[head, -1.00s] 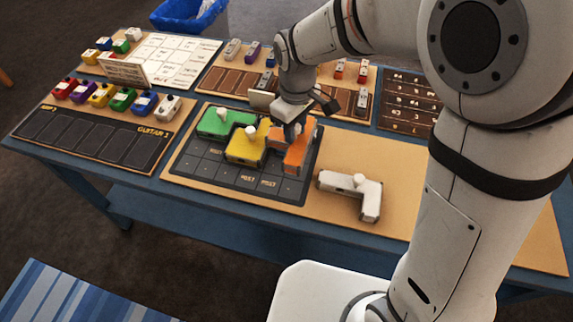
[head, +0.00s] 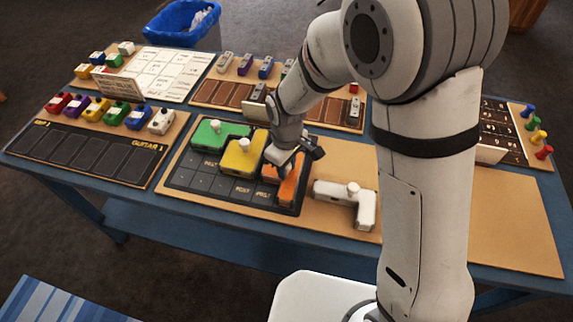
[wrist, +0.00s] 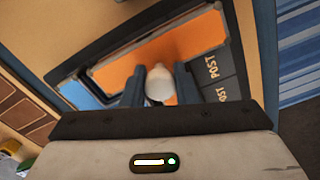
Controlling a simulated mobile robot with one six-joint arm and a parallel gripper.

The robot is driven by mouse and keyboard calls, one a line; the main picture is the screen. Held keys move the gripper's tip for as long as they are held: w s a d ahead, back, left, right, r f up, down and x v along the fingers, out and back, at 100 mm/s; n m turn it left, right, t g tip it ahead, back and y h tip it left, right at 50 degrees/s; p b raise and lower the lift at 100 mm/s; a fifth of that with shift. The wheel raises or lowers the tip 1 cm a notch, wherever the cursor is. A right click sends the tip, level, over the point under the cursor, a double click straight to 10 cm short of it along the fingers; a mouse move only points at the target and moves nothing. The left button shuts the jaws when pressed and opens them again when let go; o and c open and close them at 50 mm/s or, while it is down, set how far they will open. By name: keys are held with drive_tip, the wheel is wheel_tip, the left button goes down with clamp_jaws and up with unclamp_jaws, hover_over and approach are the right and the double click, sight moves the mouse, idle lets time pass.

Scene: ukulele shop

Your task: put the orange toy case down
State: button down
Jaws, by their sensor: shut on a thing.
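The orange toy case (head: 287,194) is at the right end of the dark grid board (head: 180,180), right of the yellow case (head: 243,154). It covers the board's right-hand cells; I cannot tell whether it rests on them or hangs just above. My gripper (head: 288,168) is over it and hides part of it. In the wrist view the orange case (wrist: 191,46) lies below my gripper (wrist: 158,86), whose two fingers are shut on its white knob (wrist: 160,84). Printed POST cells (wrist: 212,68) show beside it.
A green case (head: 217,133) sits on the board beside the yellow one. A white L-shaped case (head: 343,194) lies close by on the tan mat to the right. Small coloured pedals (head: 97,108) line the left board. The tan mat's right part (head: 515,225) is clear.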

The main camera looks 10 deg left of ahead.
drive_tip(key=shift+f, duration=0.15)
drive_tip(key=c, duration=1.1)
unclamp_jaws()
drive_tip(key=shift+c, duration=0.2)
wheel_tip(320, 180, up, 12)
drive_tip(key=s+d+r+m+t, duration=0.1)
drive_tip(key=d+r+m, duration=0.25)
drive_tip(key=d, duration=0.45)
drive_tip(key=s+d+r+m, duration=0.1)
drive_tip(key=d+r+m, duration=0.25)
drive_tip(key=d, duration=0.55)
drive_tip(key=s+d+m+t, duration=0.1)
drive_tip(key=s+d+m, duration=0.5)
drive_tip(key=s+d, duration=0.2)
drive_tip(key=shift+s+d+m+t, duration=0.15)
drive_tip(key=shift+d+m+t, duration=0.2)
drive_tip(key=shift+d, duration=0.75)
